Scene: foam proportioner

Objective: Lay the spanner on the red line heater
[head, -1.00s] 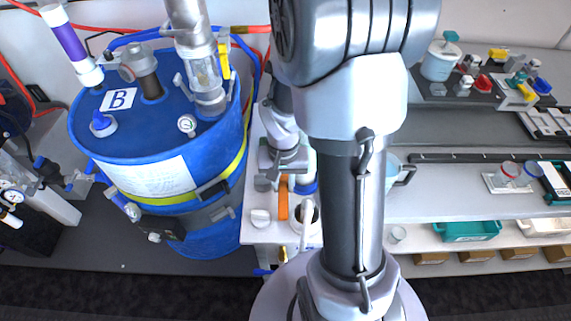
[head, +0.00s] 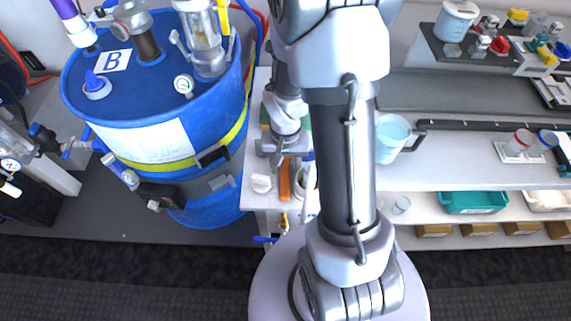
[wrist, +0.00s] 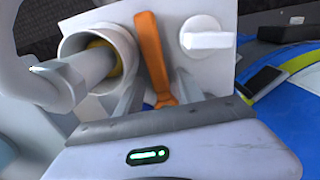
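In the wrist view the orange spanner (wrist: 152,50) runs away from my gripper (wrist: 160,92). My gripper's grey fingers are apart, one on each side of the forked end; I see no clear contact. In the head view my gripper (head: 283,158) is just behind the spanner, partly hidden by my arm. I cannot pick out the red line heater for certain in either view.
A white knob (wrist: 207,38) is right of the spanner and a white pipe socket (wrist: 95,55) left of it. A blue drum (head: 135,100) stands left of the bench. Shelves on the right hold a light-blue jug (head: 391,137) and a teal tray (head: 473,202).

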